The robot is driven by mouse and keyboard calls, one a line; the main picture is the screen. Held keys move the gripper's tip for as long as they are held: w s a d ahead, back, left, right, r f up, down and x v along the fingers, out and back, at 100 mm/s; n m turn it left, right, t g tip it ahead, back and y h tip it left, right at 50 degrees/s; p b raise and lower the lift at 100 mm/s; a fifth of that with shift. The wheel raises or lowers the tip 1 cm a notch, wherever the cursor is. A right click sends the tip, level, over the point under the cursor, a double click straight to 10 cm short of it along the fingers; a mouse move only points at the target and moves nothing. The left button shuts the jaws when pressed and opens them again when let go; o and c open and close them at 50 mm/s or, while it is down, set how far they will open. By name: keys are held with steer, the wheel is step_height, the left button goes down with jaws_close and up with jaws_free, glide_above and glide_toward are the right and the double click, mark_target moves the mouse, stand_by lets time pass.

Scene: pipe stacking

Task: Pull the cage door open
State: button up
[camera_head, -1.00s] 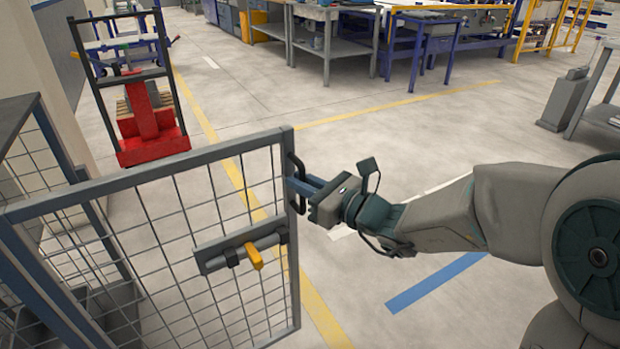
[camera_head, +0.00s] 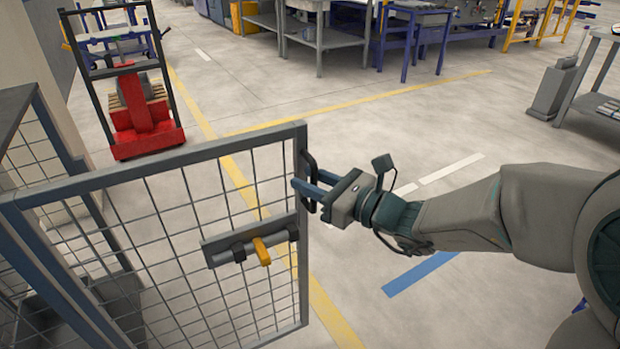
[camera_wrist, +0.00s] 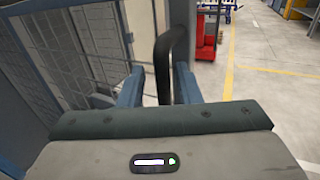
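The cage door (camera_head: 180,190) is a grey frame with wire mesh, standing swung out from the cage (camera_head: 38,150) at the left. A black bar handle (camera_head: 312,165) is on its free edge, and a latch with a yellow lever (camera_head: 261,251) is below. My gripper (camera_head: 308,184) is at the handle. In the wrist view, the black handle (camera_wrist: 166,58) passes between the spread fingers of my gripper (camera_wrist: 157,86), close to the right finger. A gap shows beside the left finger, so the fingers look open around the handle. The handle's lower part is hidden.
A red trolley (camera_head: 147,125) stands behind the door at the upper left. Workbenches (camera_head: 335,35) line the back. A grey stand (camera_head: 553,90) and a table are at the right. The floor around my gripper is clear, with yellow and blue lines.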

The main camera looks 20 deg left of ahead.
steer(key=shift+w+d, duration=0.1)
steer(key=shift+d, duration=0.1)
steer(key=shift+d, duration=0.25)
steer(key=p+v, duration=0.3)
steer(key=v, duration=1)
